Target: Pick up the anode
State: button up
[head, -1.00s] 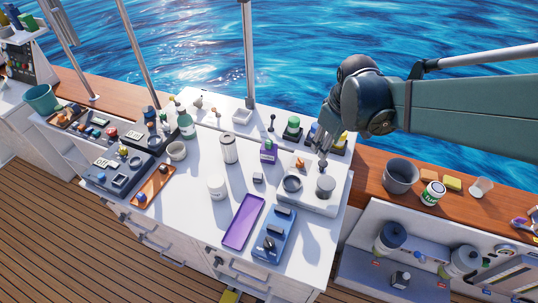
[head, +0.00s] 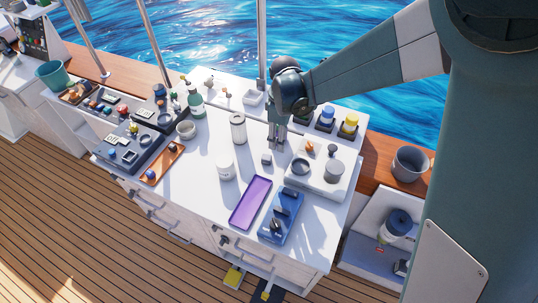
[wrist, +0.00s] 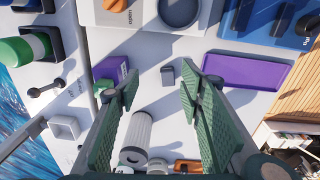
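The small grey block that looks like the anode (head: 267,159) sits on the white worktop, left of the white burner unit. In the wrist view, the block (wrist: 168,76) shows just past the gap between my fingertips, on the bare surface. My gripper (head: 277,143) points down above the worktop near it. In the wrist view my gripper (wrist: 159,91) is open, its green-padded fingers wide apart with nothing held between them. I cannot tell its exact height above the block.
The purple box (wrist: 110,68) stands close beside my left finger in the wrist view. The purple tray (head: 250,203) and blue device (head: 281,216) lie nearer the front. A silver canister (head: 237,128) and white jar (head: 225,170) stand left. The burner unit (head: 318,180) is right.

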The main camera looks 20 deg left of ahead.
jog(key=n, duration=0.2)
send_over(267, 157)
notch_tip(267, 157, down, 5)
jog(key=shift+w+a+r, duration=0.1)
jog(key=shift+w, duration=0.05)
jog(key=shift+f, duration=1.3)
jog(key=shift+f, duration=2.6)
jog(key=c, duration=1.1)
